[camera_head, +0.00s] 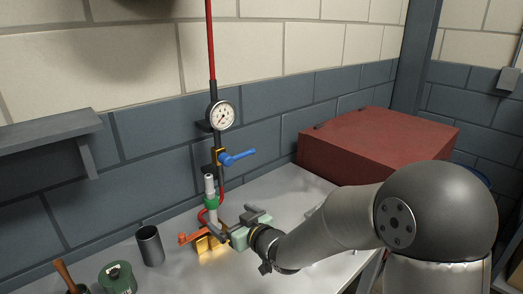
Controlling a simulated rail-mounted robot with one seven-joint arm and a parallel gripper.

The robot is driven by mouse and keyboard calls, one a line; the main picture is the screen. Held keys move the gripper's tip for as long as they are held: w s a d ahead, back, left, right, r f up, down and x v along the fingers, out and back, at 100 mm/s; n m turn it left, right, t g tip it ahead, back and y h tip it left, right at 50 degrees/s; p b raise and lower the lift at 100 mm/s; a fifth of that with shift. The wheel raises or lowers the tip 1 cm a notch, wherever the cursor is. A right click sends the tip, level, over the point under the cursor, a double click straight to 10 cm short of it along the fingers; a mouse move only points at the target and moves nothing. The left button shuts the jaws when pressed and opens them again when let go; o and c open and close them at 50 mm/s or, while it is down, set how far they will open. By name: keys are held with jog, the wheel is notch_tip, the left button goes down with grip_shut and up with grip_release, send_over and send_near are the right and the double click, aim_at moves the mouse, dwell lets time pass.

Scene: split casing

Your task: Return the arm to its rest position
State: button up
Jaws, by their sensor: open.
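My arm reaches in from the right, low over the pale worktop (300,190). My gripper (230,224) is at the end of the arm, with its dark fingers apart and nothing seen between them. It is close to the right of an upright grey fitting with a green collar (211,203) and a yellow block with an orange handle (207,246). I cannot tell whether it touches either one. My gripper hides part of the yellow block.
A gauge (222,116) on a red pipe and a blue-handled valve (236,158) stand above the fitting. A dark cup (150,246) and a green canister (117,277) stand at the left. A large red box (380,145) is behind my arm. A shelf (50,133) juts out upper left.

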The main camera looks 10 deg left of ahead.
jog(key=s+d+f+m+g+h, duration=0.1)
jog(key=s+d+m+h, duration=0.3)
jog(key=d, duration=0.6)
jog(key=s+d+f+m+g+h, duration=0.1)
jog(key=s+d+h, duration=0.1)
jog(key=d+h, duration=0.5)
jog(key=s+d+m+g, duration=0.2)
jog(key=s+d+g, duration=0.2)
jog(key=s, duration=0.6)
jog(key=s+d+m+g, duration=0.2)
jog(key=s+d+g, duration=0.2)
jog(key=s+d, duration=0.5)
jog(key=s+f, duration=0.1)
jog(key=s, duration=0.1)
jog(key=shift+s+h, duration=0.3)
